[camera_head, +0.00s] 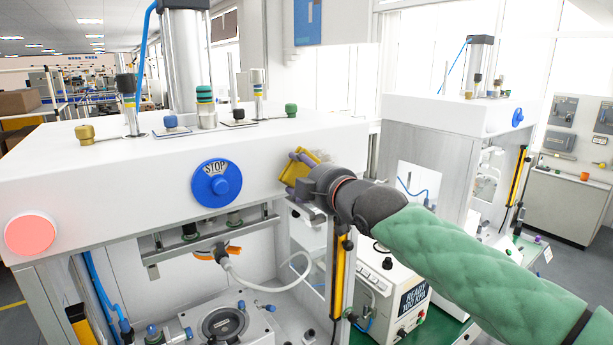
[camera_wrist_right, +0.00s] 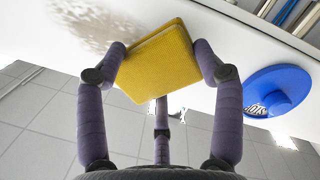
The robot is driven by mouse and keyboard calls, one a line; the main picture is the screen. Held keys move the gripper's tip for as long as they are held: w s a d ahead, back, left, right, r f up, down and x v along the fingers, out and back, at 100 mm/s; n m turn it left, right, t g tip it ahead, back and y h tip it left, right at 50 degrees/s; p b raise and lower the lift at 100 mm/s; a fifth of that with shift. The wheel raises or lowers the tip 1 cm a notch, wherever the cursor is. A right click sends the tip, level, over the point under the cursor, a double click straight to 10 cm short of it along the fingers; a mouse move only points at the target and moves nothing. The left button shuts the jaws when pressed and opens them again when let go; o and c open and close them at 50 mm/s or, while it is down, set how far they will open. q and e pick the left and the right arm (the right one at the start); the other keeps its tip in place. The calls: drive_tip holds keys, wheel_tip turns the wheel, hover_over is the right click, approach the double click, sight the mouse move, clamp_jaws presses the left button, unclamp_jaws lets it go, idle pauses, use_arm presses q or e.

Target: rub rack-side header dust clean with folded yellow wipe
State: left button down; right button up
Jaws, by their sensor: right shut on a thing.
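The folded yellow wipe (camera_head: 300,168) is in my right gripper (camera_head: 296,172), at the front face of the white press header (camera_head: 110,175), right of the stop button. In the right wrist view, the purple fingers (camera_wrist_right: 160,65) are shut on opposite edges of the wipe (camera_wrist_right: 158,62). A speckled brownish dust patch (camera_wrist_right: 92,26) shows on the white header there, just up and left of the wipe. I cannot tell whether the wipe touches the header. The dust is not clear in the head view, where my gripper covers part of the face. My left gripper is out of view.
A blue stop button (camera_head: 217,183) juts from the header near the wipe, and a red round lamp (camera_head: 31,234) sits at its left end. Fittings and a cylinder (camera_head: 184,60) stand on top. A yellow bar (camera_head: 341,272) is below my gripper. A second press (camera_head: 450,115) stands right.

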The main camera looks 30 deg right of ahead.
drive_tip(key=shift+w, duration=0.85)
idle(0.7)
drive_tip(key=shift+d+r+p, duration=0.2)
drive_tip(key=shift+d+p, duration=0.2)
drive_tip(key=shift+p, duration=0.35)
drive_tip(key=shift+d+p, duration=0.5)
drive_tip(key=shift+p, duration=0.1)
drive_tip(key=shift+d+f+b, duration=0.15)
drive_tip(key=shift+f+b, duration=0.15)
drive_tip(key=shift+b, duration=0.5)
drive_tip(key=shift+w+d+b, duration=0.1)
drive_tip(key=shift+d+b, duration=0.25)
drive_tip(key=shift+b, duration=0.6)
drive_tip(key=shift+d+r+b, duration=0.1)
drive_tip(key=shift+d+b, duration=0.2)
drive_tip(key=shift+b, duration=0.35)
